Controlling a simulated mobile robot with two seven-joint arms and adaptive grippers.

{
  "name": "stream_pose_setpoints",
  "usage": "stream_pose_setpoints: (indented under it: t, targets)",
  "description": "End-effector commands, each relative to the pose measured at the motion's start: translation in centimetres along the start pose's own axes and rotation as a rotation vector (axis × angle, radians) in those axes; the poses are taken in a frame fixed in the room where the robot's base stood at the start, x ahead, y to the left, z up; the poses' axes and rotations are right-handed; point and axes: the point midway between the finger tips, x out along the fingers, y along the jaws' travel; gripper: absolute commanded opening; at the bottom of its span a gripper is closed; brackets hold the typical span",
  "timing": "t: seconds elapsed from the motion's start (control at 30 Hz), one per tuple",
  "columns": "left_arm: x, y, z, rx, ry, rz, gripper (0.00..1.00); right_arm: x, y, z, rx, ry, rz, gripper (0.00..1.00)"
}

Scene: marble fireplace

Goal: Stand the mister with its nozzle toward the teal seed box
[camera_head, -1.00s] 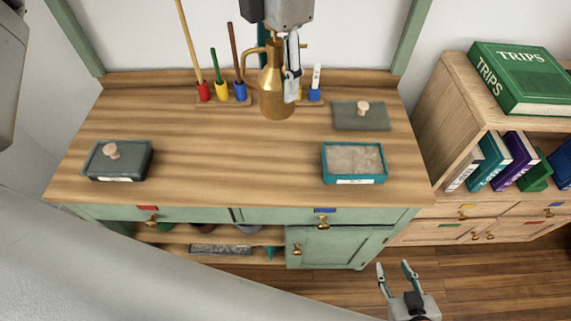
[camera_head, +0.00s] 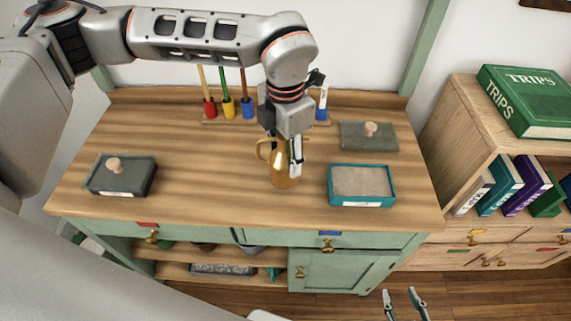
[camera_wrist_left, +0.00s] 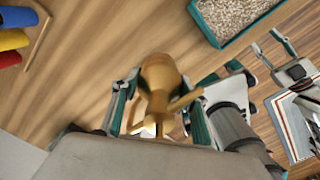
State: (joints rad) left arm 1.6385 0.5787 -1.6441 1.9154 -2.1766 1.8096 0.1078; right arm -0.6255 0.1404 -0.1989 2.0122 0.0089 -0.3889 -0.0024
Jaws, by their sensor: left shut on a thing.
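The brass mister (camera_head: 283,176) is upright over the middle of the bench, left of the teal seed box (camera_head: 361,201). My left gripper (camera_head: 292,158) is shut on it from above. Its looped handle points left in the head view, and its slim nozzle is mostly hidden behind my gripper, on the right side. The left wrist view shows the mister (camera_wrist_left: 160,75) between the fingers, with the teal box (camera_wrist_left: 212,30) at the upper right. I cannot tell whether its base touches the bench. My right gripper (camera_head: 405,304) is open and empty, low in front of the bench.
A grey lidded box (camera_head: 122,178) sits at the left of the bench (camera_head: 190,165). A loose grey lid (camera_head: 368,140) lies behind the teal box. A rack of coloured holders (camera_head: 228,110) stands at the back. A bookshelf (camera_head: 462,140) is at the right.

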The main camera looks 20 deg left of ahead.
Motion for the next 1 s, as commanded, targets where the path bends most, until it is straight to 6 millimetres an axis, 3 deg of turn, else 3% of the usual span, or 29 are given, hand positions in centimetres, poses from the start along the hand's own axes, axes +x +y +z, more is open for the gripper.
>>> stream_pose_setpoints:
  t: [0.2, 0.6, 0.63, 0.7, 1.0]
  targets:
    - [3.2, -0.1, -0.1, 0.0, 0.004, -0.003, 0.13, 0.1, -0.1, 0.5, -0.002, -0.005, 0.0, 0.38]
    - [3.7, 0.0, 0.0, 0.0, 0.0, -0.001, 0.13, -0.1, -0.2, 0.6, -0.001, -0.007, -0.001, 0.38]
    - [3.7, 0.0, 0.0, 0.0, 0.001, 0.0, 0.46, -0.1, -0.2, 0.6, -0.001, -0.008, -0.001, 0.38]
    - [3.7, 0.0, 0.0, 0.0, 0.001, 0.0, 0.6, -0.2, -0.2, 0.6, -0.001, -0.009, -0.002, 0.38]
    - [3.7, 0.0, 0.0, 0.0, 0.001, -0.001, 0.6, -0.2, -0.2, 0.7, -0.001, -0.009, -0.002, 0.38]
